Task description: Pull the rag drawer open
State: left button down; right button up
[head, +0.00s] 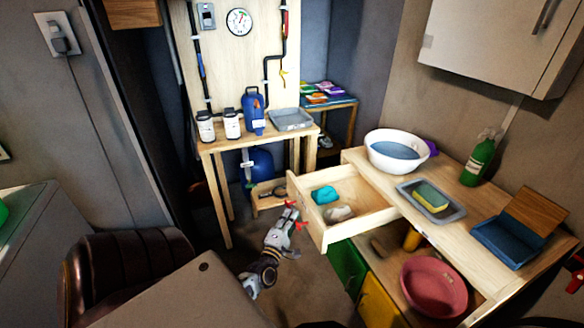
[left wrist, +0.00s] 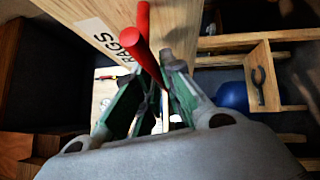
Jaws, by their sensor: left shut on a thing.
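The rag drawer (head: 316,228) is a pale wooden drawer under the right-hand counter. It stands pulled out, with a teal rag (head: 324,195) and a pale grey rag (head: 339,214) inside. In the left wrist view its front carries the label RAGS (left wrist: 107,37). My left gripper (head: 293,216) is at the drawer's front, shut on the red drawer handle (left wrist: 134,42). The handle passes between the fingers in the left wrist view, partly hidden by them. My right gripper is not in view.
The counter (head: 474,207) holds a white basin (head: 398,146), a grey tray with a sponge (head: 433,196), a green bottle (head: 478,160) and a blue box (head: 508,240). A pink basin (head: 433,286) sits below. A brown chair (head: 130,265) stands left. Some floor shows around my arm.

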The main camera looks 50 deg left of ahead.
pick_arm(q)
jog(key=shift+f, duration=0.1)
jog(key=c, duration=1.5)
grip_release()
jog(key=shift+s+d, duration=0.1)
jog(key=shift+v, duration=5.9)
